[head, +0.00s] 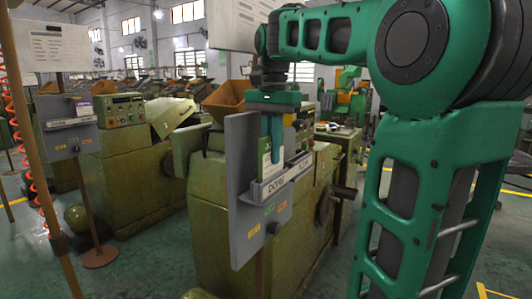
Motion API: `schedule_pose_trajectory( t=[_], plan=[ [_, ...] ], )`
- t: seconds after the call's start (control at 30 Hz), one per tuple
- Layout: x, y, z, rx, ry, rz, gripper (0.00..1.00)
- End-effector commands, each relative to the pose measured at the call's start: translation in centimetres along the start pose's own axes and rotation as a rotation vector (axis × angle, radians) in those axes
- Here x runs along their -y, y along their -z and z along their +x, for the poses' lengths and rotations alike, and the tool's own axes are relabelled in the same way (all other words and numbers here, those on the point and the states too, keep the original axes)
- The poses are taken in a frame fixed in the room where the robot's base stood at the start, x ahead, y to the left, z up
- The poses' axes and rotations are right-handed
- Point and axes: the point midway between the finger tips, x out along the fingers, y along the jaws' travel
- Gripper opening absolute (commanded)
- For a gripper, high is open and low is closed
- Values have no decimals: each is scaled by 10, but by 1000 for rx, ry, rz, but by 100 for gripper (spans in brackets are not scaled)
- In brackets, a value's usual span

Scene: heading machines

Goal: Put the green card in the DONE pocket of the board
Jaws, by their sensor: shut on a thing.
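The grey board (240,205) stands upright on a pole in the middle of the head view. Its pocket marked DONE (273,188) is a light grey tray across the board's front. My gripper (275,146) points down in front of the board's upper part, above the pocket. It is shut on the green card (264,160), which shows green with a pale part and hangs upright. The card's lower end is at the pocket's upper edge; I cannot tell how far it reaches inside. The fingers partly hide the card.
A second grey board (55,142) with a pocket and a purple-and-white card (83,108) stands at left. Green machines (200,210) stand close behind the DONE board. A wooden post (35,130) with a red coiled hose is at far left.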

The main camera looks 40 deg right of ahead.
Motion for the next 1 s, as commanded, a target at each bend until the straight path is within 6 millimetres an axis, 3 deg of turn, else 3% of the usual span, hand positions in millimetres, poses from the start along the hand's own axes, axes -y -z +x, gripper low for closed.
schedule_pose_trajectory(
  t=[0.07,0.1,0.17,0.57,1.0],
  plan=[
    [0,0,2,1,-1,0,0],
    [0,0,2,1,-1,0,18],
    [0,0,2,1,-1,0,27],
    [0,1,-7,-1,0,1,27],
    [0,1,-68,0,1,1,27]
  ],
)
